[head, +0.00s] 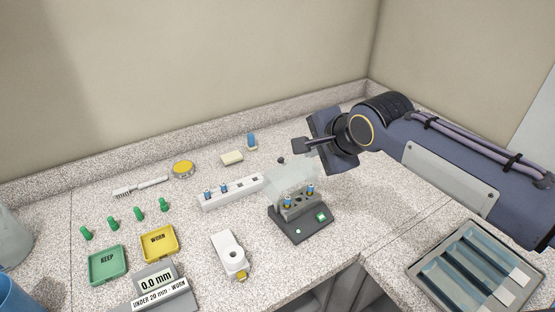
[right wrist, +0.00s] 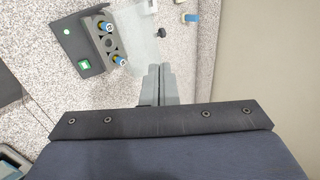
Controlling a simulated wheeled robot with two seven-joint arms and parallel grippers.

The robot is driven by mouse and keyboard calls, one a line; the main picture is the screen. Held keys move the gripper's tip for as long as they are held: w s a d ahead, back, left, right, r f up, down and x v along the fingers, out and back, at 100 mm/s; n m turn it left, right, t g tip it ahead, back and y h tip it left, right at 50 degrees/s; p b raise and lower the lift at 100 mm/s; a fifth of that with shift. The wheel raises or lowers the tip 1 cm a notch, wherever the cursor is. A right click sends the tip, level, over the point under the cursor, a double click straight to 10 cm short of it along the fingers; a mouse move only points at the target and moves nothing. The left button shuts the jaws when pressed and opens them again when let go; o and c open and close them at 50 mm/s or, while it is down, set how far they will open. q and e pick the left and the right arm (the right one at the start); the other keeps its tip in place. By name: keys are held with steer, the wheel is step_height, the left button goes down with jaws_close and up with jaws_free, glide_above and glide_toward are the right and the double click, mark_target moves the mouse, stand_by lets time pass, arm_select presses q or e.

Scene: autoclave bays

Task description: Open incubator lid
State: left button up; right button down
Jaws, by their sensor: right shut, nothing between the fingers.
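The incubator (head: 287,229) is a dark base with a grey block that holds blue-capped vials, right of the bench's middle. Its clear lid (head: 291,174) with a dark knob (head: 281,160) stands raised at the block's back side, leaving the vials uncovered. The right wrist view also shows the incubator (right wrist: 85,45), the lid (right wrist: 145,47) beside the block and the knob (right wrist: 161,32). My right gripper (head: 299,145) is shut and empty, above and behind the lid, apart from the knob. Its closed fingers also show in the wrist view (right wrist: 160,69). My left gripper is out of view.
A white rack (head: 232,195) with vials is left of the incubator, and a white device (head: 229,254) is in front-left. Green (head: 108,265) and yellow (head: 159,243) trays lie farther left. A compartment tray (head: 475,268) sits at the right. Walls close the back.

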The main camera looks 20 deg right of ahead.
mark_target(281, 158)
steer(key=x, duration=0.4)
steer(key=p+x, duration=0.1)
steer(key=x, duration=0.4)
steer(key=p+x, duration=0.1)
steer(key=x, duration=0.3)
steer(key=shift+w+r, duration=0.2)
steer(key=shift+w, duration=0.2)
steer(key=shift+w+a, duration=0.1)
steer(key=shift+w+p, duration=0.1)
steer(key=shift+p, duration=0.25)
steer(key=shift+w+g, duration=0.2)
steer(key=shift+g, duration=0.2)
